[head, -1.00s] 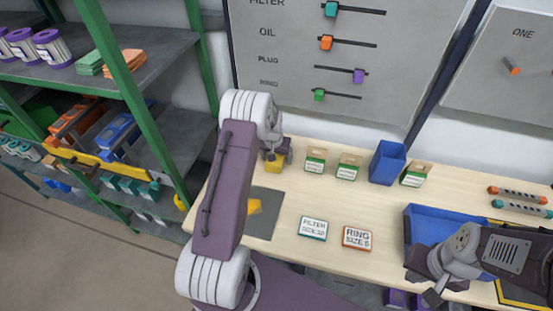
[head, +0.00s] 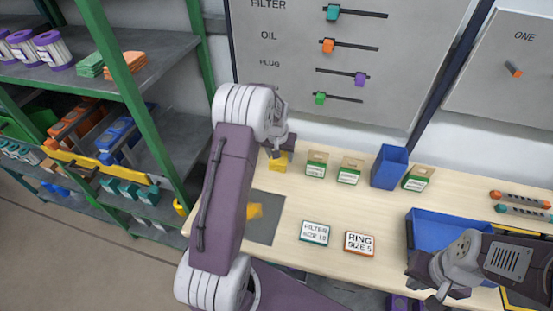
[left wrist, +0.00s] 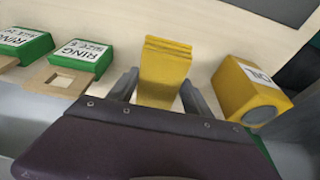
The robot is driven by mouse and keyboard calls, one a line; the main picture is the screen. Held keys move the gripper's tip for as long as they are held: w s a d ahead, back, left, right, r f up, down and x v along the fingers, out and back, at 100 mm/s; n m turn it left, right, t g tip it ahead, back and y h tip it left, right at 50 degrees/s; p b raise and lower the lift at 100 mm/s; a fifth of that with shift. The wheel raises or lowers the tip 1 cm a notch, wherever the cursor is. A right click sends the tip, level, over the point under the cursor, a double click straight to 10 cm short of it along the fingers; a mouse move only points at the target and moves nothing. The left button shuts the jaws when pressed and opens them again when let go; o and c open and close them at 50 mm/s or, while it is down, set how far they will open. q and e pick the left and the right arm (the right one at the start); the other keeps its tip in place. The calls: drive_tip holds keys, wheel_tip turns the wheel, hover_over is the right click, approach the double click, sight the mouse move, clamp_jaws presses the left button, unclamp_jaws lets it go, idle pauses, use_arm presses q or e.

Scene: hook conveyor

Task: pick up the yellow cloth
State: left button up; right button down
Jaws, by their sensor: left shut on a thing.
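The yellow cloth (left wrist: 165,68), a folded stack with layered edges, is between the two fingers of my left gripper (left wrist: 158,92) in the left wrist view. The gripper is shut on it. In the head view, a yellow block that looks like the cloth (head: 279,161) shows just below my left gripper (head: 272,150), near the back of the table; the arm hides part of this area. I cannot tell whether the cloth is clear of the table. My right gripper (head: 440,287) is over the front right, by the blue tray; its jaw opening is unclear.
A yellow container (left wrist: 247,92) stands close beside the cloth. Green-and-white boxes (head: 316,163) and a blue bin (head: 389,166) line the back. A grey mat (head: 266,229) carries a yellow item, partly hidden by my arm. A blue tray (head: 411,235) and label cards (head: 314,233) lie nearer.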

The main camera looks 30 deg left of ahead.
use_arm(q)
drive_tip(key=s+d+r+b, duration=0.1)
drive_tip(key=s+d+r, duration=0.3)
drive_tip(key=d, duration=0.4)
drive_tip(key=shift+v, duration=0.85)
